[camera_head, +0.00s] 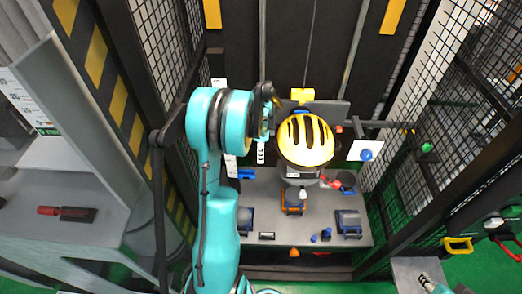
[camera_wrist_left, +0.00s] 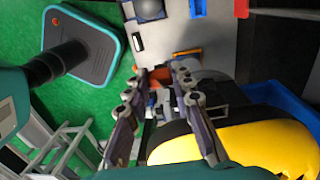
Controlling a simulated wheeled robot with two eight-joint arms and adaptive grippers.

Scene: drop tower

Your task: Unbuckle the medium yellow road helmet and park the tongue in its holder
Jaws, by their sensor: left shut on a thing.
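The yellow helmet (camera_head: 305,140), with long black vents, sits upright on a grey stand above the bench, right of my left arm. In the left wrist view the helmet (camera_wrist_left: 262,150) fills the lower right, yellow with a dark rim. My left gripper (camera_head: 262,148) is beside the helmet's left side, mostly hidden by my forearm. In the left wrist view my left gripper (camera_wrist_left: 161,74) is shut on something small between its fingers. I cannot make out what it is; the buckle and tongue are not clearly visible. What looks like my right gripper (camera_head: 426,281) shows small at the lower right.
The grey bench (camera_head: 270,190) carries several small tools and blocks below the helmet. A yellow bracket (camera_head: 302,95) is behind the helmet, and a white plate with a blue ball (camera_head: 366,155) is to its right. Mesh panels and dark posts close in both sides.

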